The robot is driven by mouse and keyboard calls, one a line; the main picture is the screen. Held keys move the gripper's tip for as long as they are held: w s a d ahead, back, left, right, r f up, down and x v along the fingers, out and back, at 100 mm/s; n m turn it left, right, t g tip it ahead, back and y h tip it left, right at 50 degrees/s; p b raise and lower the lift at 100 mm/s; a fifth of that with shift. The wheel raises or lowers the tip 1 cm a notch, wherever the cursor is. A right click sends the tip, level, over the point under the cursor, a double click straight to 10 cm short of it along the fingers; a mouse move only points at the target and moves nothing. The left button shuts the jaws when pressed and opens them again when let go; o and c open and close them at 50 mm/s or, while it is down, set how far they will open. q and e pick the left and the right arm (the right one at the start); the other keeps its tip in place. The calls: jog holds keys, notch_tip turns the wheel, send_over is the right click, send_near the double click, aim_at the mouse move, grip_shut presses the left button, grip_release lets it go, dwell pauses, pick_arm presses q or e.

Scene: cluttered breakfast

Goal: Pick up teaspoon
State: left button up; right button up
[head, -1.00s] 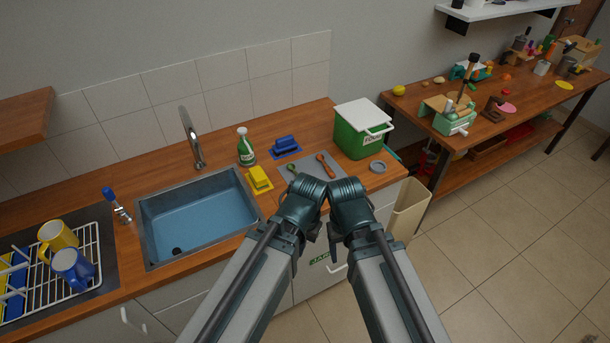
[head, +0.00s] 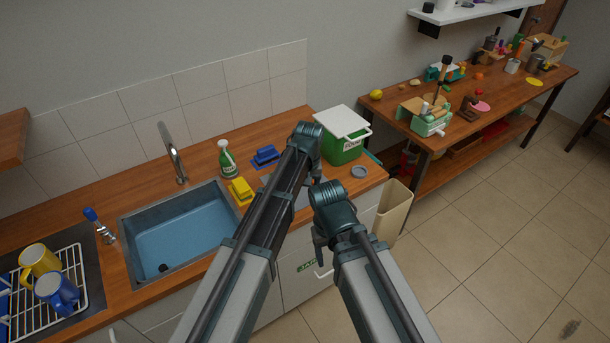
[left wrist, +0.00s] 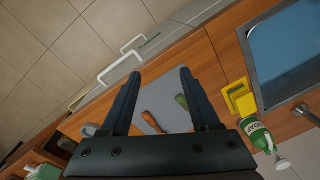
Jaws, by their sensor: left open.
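Two small utensils lie on a grey mat (left wrist: 168,118) on the wooden counter, seen between my left fingers in the left wrist view. One has an orange-brown handle (left wrist: 152,122), the other a green one (left wrist: 181,101). I cannot tell which is the teaspoon; their far ends are partly hidden. My left gripper (left wrist: 160,72) is open and empty, its fingers above the counter and apart from both utensils. In the head view my left arm covers the utensils and most of the mat. My right gripper (head: 319,238) hangs at the counter's front, its jaws unclear.
A green bin with white lid (head: 343,148) and a grey ring (head: 359,172) are right. The sink (head: 181,234) lies further left.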

pick_arm(q)
jog(key=w+d+r+n+p, duration=0.15)
jog(key=w+n, duration=0.35)
jog(key=w, duration=1.6)
jog(key=shift+h, duration=0.3)
jog(key=f+b, duration=0.5)
jog(key=b, duration=0.1)
jog(key=f+b, duration=0.3)
jog(key=shift+s+d+f, duration=0.15)
jog(key=shift+d+f, duration=0.15)
jog(key=shift+d, duration=0.1)
jog(key=f+b, duration=0.2)
jog(key=s+f+b, duration=0.1)
jog(key=f+b, duration=0.1)
jog(key=shift+f, duration=0.15)
jog(key=shift+w+f+b, duration=0.1)
jog(key=shift+f+b, duration=0.4)
jog(key=shift+b, duration=0.15)
jog(key=shift+r, duration=0.15)
jog(key=shift+c, duration=0.3)
